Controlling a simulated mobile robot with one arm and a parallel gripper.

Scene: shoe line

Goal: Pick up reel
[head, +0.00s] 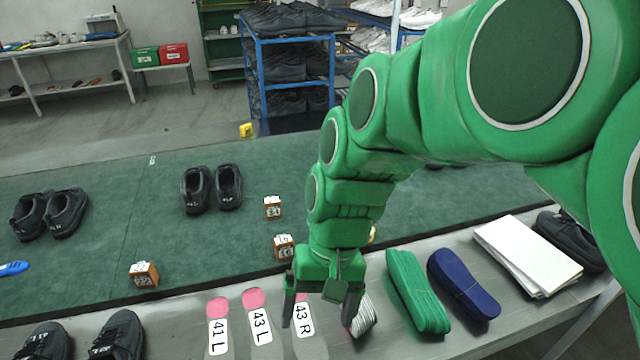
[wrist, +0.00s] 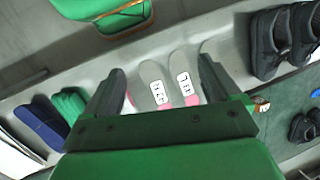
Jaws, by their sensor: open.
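My gripper (head: 320,306) is open over the front grey bench, above the labelled insoles. Its two fingers show apart in the wrist view (wrist: 160,82), with nothing held between them. A white ribbed object (head: 366,318), possibly the reel, lies on the bench just right of my gripper, partly hidden by a finger. I cannot tell for sure that it is the reel. I cannot make it out in the wrist view. A small yellow item (head: 372,235) shows behind my wrist, mostly covered.
Pink-heeled insoles (head: 260,325) lie left of the white object. A green bundle (head: 417,290), a blue insole stack (head: 464,284) and white sheets (head: 527,255) lie to its right. Behind, the green belt (head: 120,200) carries dark shoes (head: 212,188) and small orange boxes (head: 144,274).

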